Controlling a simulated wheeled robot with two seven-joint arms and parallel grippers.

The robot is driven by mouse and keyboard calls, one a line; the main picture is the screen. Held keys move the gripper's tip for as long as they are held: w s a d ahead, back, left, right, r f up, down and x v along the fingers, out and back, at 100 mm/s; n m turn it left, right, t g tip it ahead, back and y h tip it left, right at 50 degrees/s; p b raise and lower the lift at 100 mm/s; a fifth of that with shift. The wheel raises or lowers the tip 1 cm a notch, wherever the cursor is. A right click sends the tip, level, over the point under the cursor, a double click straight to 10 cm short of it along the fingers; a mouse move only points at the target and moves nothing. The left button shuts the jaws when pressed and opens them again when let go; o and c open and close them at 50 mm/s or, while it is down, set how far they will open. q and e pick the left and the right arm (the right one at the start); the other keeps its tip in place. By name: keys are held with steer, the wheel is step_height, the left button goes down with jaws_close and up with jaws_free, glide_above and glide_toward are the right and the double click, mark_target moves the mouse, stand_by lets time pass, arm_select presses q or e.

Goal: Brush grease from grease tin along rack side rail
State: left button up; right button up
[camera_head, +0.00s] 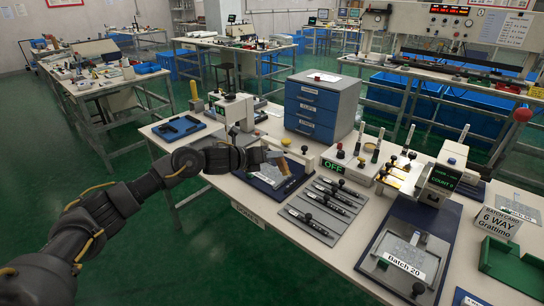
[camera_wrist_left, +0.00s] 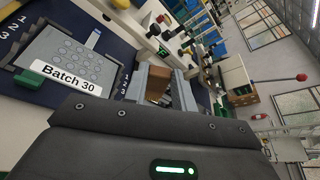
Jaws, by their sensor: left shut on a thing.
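My left gripper (camera_head: 272,158) reaches in from the left over the near bench, above a dark blue mat with a grey plate (camera_head: 268,178). It is shut on a brown, wood-coloured piece (camera_head: 281,164), which also shows between the fingers in the left wrist view (camera_wrist_left: 157,84). The far end of this piece is hidden, so I cannot tell whether it is the brush or whether it touches anything. I cannot pick out the grease tin or the rack side rail with certainty. My right gripper is not in view.
A blue drawer cabinet (camera_head: 313,108) stands behind the gripper. Grey tool holders (camera_head: 325,207) with dark-handled tools lie to the right. A white box reading OFF (camera_head: 350,167) and a Batch 20 plate (camera_head: 405,262) stand further right. The wrist view shows a Batch 30 plate (camera_wrist_left: 70,55).

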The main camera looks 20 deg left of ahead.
arm_select(q)
steer(key=f+b, duration=0.1)
steer(key=f, duration=0.1)
steer(key=f+b, duration=0.2)
steer(key=f, duration=0.1)
steer(key=shift+d+f, duration=0.25)
steer(key=shift+f, duration=0.05)
steer(key=shift+a, duration=0.3)
steer(key=shift+r, duration=0.1)
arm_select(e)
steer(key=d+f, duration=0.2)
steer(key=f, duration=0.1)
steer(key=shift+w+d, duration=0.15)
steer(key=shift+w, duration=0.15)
arm_select(q)
steer(key=shift+f, duration=0.25)
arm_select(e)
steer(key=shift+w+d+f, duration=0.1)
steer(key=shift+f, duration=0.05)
arm_select(q)
steer(key=shift+f+b, duration=0.2)
steer(key=shift+b, duration=0.2)
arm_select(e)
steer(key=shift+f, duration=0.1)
